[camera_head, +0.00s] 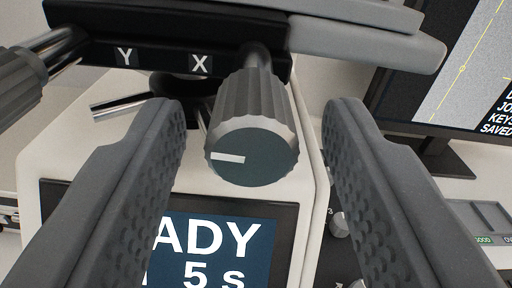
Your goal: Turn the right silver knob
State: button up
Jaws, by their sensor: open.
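The right silver knob (253,120) is ribbed, with a dark round face and a white mark pointing left. It sits on a shaft below the X label, in the upper middle of the view. My gripper (255,115) is open, with one dark padded finger on each side of the knob. Gaps show between the knob and both fingers, so they do not appear to touch it. I cannot tell how far the fingertips reach along the knob. A second ribbed knob (18,80) is at the left edge, partly cut off.
A black stage block (160,52) with Y and X labels is behind the knob. A tester screen (215,245) is below, partly covered by my left finger. A monitor (465,75) stands at the right. Small knobs (340,225) show near the right finger.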

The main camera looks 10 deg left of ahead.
jog(key=p+v, duration=0.1)
jog(key=v, duration=1.2)
jog(key=shift+p, duration=0.35)
jog(key=s+d+r+m+h, duration=0.25)
jog(key=d+r, duration=0.35)
jog(key=r, duration=0.4)
jog(key=s+d+r+m+h, duration=0.1)
jog(key=s+d+r, duration=0.4)
jog(key=r, duration=0.4)
jog(key=s+d+r+m+g+h, duration=0.1)
jog(key=s+d+r+g, duration=0.1)
jog(key=s+d+r, duration=0.7)
jog(key=r+p+v, duration=0.1)
jog(key=v, duration=0.3)
jog(key=shift+a+h, duration=0.1)
jog(key=shift+h, duration=0.15)
